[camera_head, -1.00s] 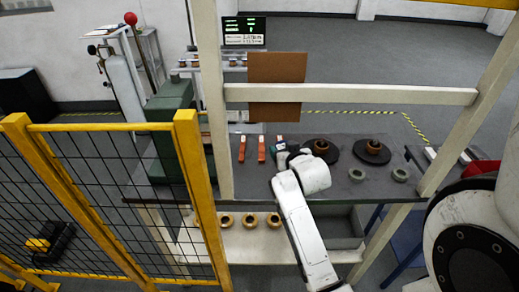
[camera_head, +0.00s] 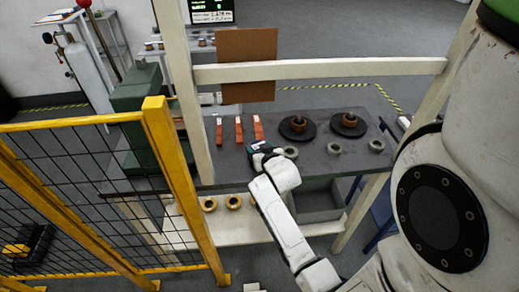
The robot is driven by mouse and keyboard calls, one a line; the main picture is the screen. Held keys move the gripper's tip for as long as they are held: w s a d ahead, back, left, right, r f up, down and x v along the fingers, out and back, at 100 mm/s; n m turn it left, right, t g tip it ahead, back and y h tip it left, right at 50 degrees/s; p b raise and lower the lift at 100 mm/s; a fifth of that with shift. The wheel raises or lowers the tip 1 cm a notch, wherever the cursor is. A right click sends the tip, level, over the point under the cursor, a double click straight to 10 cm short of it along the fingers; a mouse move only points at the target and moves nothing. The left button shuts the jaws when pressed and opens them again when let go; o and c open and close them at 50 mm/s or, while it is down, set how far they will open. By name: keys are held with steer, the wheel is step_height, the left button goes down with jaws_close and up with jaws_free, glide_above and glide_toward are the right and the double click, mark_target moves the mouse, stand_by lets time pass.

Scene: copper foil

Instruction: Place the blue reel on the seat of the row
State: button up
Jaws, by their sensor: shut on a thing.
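My gripper (camera_head: 256,150) is over the near part of the dark bench, left of the grey rings. It is shut on a small dark teal-blue thing (camera_head: 261,145), which looks like the blue reel but is mostly hidden by the gripper. No other blue reel shows. A row of three grey ring seats lies on the bench: the left ring (camera_head: 291,152), the middle ring (camera_head: 333,148) and the right ring (camera_head: 376,145). All three look empty. The left ring is closest to my gripper, just to its right. I cannot tell the height of the held thing above the bench.
Several red-orange strips (camera_head: 238,130) stand behind my gripper. A white post (camera_head: 194,110), a crossbar (camera_head: 320,69) and a brown board (camera_head: 247,65) frame the bench. A yellow fence (camera_head: 168,150) stands left. Copper rings (camera_head: 233,201) lie below.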

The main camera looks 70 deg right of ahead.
steer(key=shift+f, duration=0.1)
steer(key=o, duration=1.1)
steer(key=shift+c, duration=0.2)
